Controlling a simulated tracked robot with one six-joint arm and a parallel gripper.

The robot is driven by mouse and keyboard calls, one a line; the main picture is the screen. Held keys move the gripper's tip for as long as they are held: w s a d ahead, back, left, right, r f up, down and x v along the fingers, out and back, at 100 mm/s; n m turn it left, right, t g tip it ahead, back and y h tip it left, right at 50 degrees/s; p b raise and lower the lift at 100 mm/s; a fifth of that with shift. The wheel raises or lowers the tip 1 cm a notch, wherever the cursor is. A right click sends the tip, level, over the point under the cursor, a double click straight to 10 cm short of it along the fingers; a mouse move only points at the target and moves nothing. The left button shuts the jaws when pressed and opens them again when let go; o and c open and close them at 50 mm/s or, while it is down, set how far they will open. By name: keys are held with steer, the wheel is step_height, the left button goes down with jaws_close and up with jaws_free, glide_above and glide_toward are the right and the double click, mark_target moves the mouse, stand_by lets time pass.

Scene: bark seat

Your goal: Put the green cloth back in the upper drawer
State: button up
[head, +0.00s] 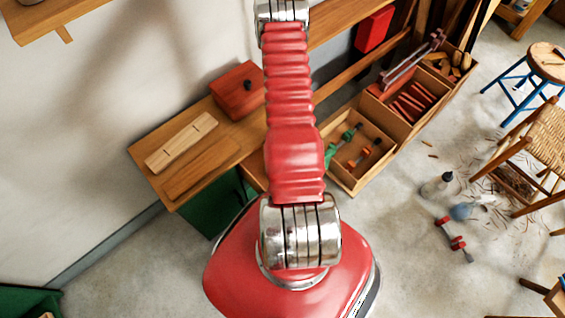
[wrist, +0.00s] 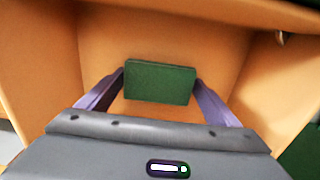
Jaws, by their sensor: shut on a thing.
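The green cloth (wrist: 160,86) is a folded, flat dark green block in the wrist view. My gripper (wrist: 160,78) is shut on it, with one purple finger at each end. Beyond and around the cloth are the bare wooden walls and floor of what looks like an open drawer (wrist: 105,42). I cannot tell whether the cloth touches the wood or hangs just above it. In the head view my arm hides the gripper, the cloth and most of the drawer area beside the wooden bench top (head: 222,148).
A red box (head: 238,90) and a pale wooden block (head: 181,142) stand on the bench. Wooden bins to the right hold clamps (head: 362,153) and red pieces (head: 411,101). A blue-legged stool (head: 546,62), a woven chair (head: 535,130) and a red-ended dumbbell-like object (head: 454,240) are on the right floor.

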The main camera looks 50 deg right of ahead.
steer(key=shift+f, duration=0.1)
steer(key=o, duration=0.9)
steer(key=shift+r, duration=6.1)
steer(key=shift+w, duration=0.1)
